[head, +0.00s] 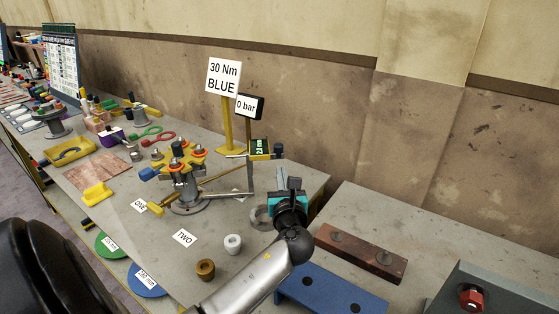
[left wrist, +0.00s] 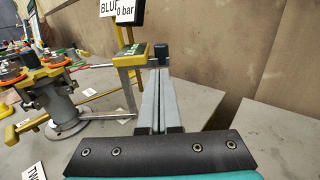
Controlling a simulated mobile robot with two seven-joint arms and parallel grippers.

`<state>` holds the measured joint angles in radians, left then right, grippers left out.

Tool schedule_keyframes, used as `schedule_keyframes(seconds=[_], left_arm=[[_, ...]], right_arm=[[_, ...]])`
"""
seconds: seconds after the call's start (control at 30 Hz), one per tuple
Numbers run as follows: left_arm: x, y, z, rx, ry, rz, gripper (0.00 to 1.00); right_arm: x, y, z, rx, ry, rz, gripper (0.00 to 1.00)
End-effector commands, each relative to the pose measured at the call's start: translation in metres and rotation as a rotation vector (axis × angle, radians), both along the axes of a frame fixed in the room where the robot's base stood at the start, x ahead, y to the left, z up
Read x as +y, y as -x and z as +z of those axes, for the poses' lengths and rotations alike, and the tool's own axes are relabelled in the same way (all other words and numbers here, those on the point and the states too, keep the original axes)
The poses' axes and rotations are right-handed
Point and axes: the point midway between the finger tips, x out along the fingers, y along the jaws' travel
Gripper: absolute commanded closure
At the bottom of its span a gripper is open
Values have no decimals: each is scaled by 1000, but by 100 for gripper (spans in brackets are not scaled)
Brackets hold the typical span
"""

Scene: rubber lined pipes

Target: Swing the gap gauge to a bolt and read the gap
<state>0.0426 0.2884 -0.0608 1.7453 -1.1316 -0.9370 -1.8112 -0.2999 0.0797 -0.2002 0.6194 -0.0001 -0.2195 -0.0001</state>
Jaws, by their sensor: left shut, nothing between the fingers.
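The gap gauge (head: 260,148), yellow with a small green display and a dark knob at its right end, stands behind the flange stand. It also shows in the left wrist view (left wrist: 130,55), with its knob (left wrist: 161,52) just beyond my fingertips. The display reading is too small to tell. The flanged pipe stand (head: 186,185) carries several bolts (head: 177,150) with orange rings. My left gripper (head: 290,183) is shut and empty, in front of and right of the gauge. In the left wrist view its fingers (left wrist: 157,75) lie together; contact with the knob cannot be told. My right gripper is out of view.
Signs reading "30 Nm BLUE" (head: 222,77) and "0 bar" (head: 249,107) stand behind the stand. A white cup (head: 233,244) and a brown cup (head: 205,269) stand in front. A grey ring (head: 261,218) lies beside my left gripper. Tools crowd the table's left.

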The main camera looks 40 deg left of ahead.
Motion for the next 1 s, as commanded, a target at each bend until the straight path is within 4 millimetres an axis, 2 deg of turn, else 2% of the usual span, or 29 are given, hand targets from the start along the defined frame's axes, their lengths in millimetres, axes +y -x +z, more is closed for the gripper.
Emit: schedule_keyframes(seconds=[0.2,0.4,1.0], left_arm=[[32,-30,-1,-1,0,2,100],[48,-46,-1,0,0,0,100],[56,-55,0,-1,1,16,100]], right_arm=[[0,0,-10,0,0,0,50],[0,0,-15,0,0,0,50],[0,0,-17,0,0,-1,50]])
